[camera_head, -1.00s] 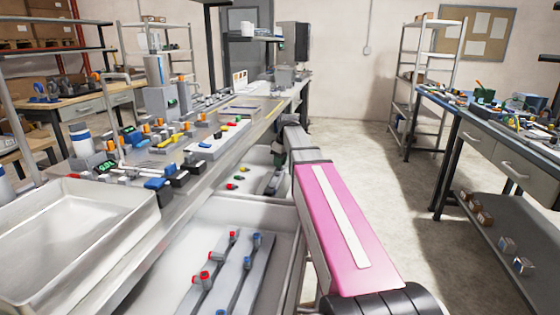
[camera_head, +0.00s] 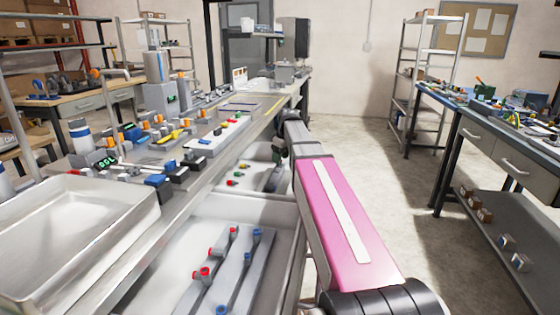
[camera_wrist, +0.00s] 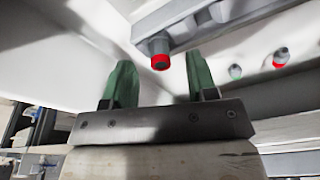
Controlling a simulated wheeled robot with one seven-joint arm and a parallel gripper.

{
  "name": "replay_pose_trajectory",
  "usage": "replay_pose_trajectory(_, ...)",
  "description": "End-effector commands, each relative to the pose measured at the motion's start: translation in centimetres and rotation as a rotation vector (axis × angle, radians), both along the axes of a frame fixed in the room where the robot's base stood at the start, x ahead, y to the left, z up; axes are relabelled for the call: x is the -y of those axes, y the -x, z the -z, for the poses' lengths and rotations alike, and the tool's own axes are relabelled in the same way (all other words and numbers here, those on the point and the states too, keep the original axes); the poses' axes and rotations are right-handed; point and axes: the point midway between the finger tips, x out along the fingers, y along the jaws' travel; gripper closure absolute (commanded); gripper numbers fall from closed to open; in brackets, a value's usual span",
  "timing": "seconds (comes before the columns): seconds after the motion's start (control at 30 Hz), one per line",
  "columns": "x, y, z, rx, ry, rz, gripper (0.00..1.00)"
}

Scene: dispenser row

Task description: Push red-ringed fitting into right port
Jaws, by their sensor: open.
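My gripper (camera_wrist: 159,66) is open in the wrist view, with two green fingers apart. A dark grey fitting with a red ring (camera_wrist: 160,54) shows midway between the fingertips, at a grey rail (camera_wrist: 205,22). No contact with the fingers shows, and I cannot tell how deep between them it lies. In the head view my gripper (camera_head: 281,152) is small and partly hidden by my arm, beside the far bin. I cannot make out the right port in either view.
The near bin (camera_head: 165,258) holds rails with several red and blue fittings. The far bin (camera_head: 225,187) holds small green, red and yellow ones. A white tray (camera_head: 75,235) and cluttered counter lie left. The aisle floor (camera_head: 370,170) right of my arm is clear.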

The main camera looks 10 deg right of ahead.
Motion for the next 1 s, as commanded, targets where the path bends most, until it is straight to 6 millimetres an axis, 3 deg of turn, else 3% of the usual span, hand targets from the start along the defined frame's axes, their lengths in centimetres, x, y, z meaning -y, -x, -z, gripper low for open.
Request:
replay_pose_trajectory(0.3, 0.8, 0.7, -5.5, 0.003, 0.000, 0.000, 0.47)
replay_pose_trajectory(0.5, 1.2, 1.0, -7.7, 0.001, 0.000, 0.000, 0.47)
replay_pose_trajectory(1.0, 1.3, 1.2, -8.6, 0.000, 0.000, 0.000, 0.47)
